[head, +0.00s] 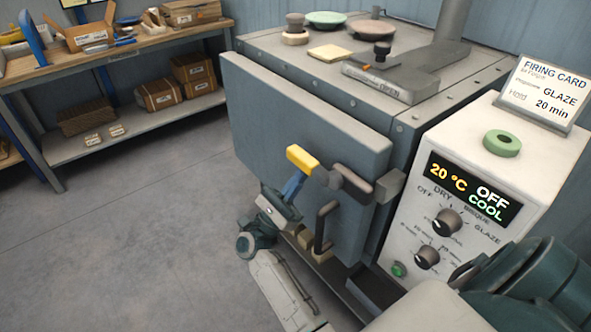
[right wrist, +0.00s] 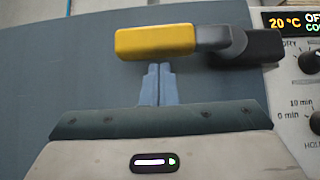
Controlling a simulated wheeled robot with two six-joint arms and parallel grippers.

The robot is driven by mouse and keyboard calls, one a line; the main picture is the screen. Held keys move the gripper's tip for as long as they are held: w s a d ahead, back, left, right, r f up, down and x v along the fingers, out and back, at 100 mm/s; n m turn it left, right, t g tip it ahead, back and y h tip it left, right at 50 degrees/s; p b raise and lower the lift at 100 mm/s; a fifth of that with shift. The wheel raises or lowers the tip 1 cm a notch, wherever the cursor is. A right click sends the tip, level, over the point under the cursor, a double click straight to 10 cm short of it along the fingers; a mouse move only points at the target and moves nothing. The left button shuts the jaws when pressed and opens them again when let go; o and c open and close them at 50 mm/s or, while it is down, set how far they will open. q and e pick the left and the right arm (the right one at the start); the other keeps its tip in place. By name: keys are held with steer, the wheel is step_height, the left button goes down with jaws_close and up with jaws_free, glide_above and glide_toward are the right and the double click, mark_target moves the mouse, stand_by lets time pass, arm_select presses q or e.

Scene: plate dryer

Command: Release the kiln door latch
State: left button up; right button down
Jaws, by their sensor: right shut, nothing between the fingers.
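The kiln door (head: 262,115) is a grey-blue slab on the front of the kiln. Its latch lever has a yellow grip (head: 302,158) and a dark arm running right to a pivot and catch block (head: 389,186) at the door's right edge. My right gripper (head: 294,185) is shut and empty, its blue fingers just below the yellow grip. In the right wrist view the fingertips (right wrist: 159,70) reach the lower edge of the yellow grip (right wrist: 155,41); I cannot tell whether they touch it. My left gripper is not in view.
A dark pull handle (head: 322,225) stands out from the door below the latch. The control box (head: 410,225) at right reads 20 °C, OFF, COOL. A workbench (head: 120,52) with boxes stands at the back left. The floor left of the door is clear.

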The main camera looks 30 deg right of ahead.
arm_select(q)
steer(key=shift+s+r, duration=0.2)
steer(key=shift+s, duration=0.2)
arm_select(e)
steer(key=shift+r, duration=0.3)
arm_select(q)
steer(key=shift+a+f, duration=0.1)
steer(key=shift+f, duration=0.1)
